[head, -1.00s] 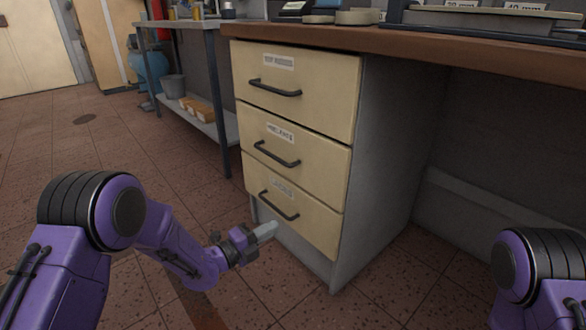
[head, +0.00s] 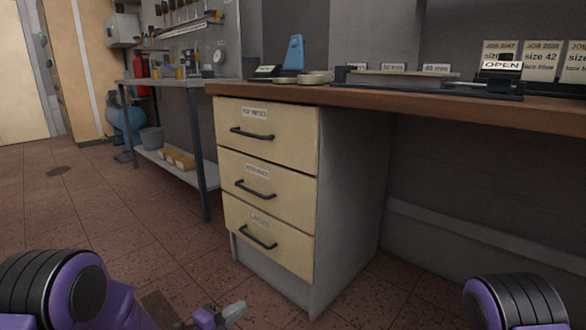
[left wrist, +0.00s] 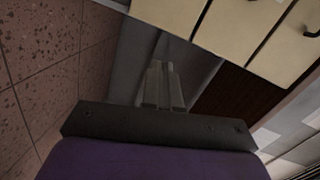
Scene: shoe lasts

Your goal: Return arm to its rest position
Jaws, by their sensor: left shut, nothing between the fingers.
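My left gripper (head: 235,312) is low at the bottom edge of the head view, in front of the drawer cabinet. Its fingers are shut and empty. It also shows in the left wrist view (left wrist: 160,70), with the cabinet's lower part behind the fingers. My left arm comes in at the bottom left of the head view. Of my right arm only a purple and black joint shows at the bottom right; the right gripper is out of the picture. The drawer cabinet (head: 350,205) has three cream drawers with dark handles, and all three look closed.
A brown-topped workbench (head: 400,98) runs above the cabinet, carrying a grey tray (head: 405,78), a blue object (head: 294,52) and job cards (head: 540,62). A side bench (head: 170,82) stands at the left. The tiled floor (head: 100,205) at the left is clear.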

